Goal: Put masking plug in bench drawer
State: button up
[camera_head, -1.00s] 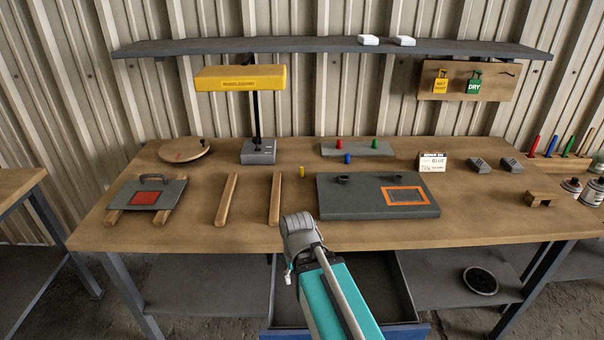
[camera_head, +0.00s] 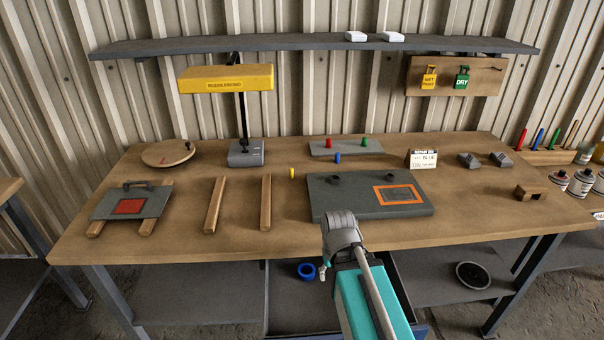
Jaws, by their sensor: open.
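Several small coloured pegs could be the masking plug; I cannot tell which one is. A yellow peg (camera_head: 291,173) stands on the bench top left of the dark enclosure panel. A red peg (camera_head: 328,143), a green peg (camera_head: 364,142) and a blue peg (camera_head: 337,158) are at a grey plate at the back, the blue one at its front edge. The bench drawer (camera_head: 400,290) is pulled out below the front edge. A blue ring (camera_head: 307,271) lies in it. My gripper (camera_head: 323,273) is open over the drawer, near the ring, mostly hidden behind my wrist.
The dark enclosure panel (camera_head: 340,205) with an orange-framed window lies behind my arm. Two wooden rails (camera_head: 215,205) and a plate with a red square (camera_head: 130,206) are at left. A yellow lamp (camera_head: 226,78) stands behind. The front right bench top is clear.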

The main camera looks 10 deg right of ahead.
aim_at(333, 308)
jog(key=z, duration=0.15)
jog(key=k, duration=1.3)
jog(key=u, duration=0.45)
jog(key=i, duration=1)
jog(key=z, duration=0.05)
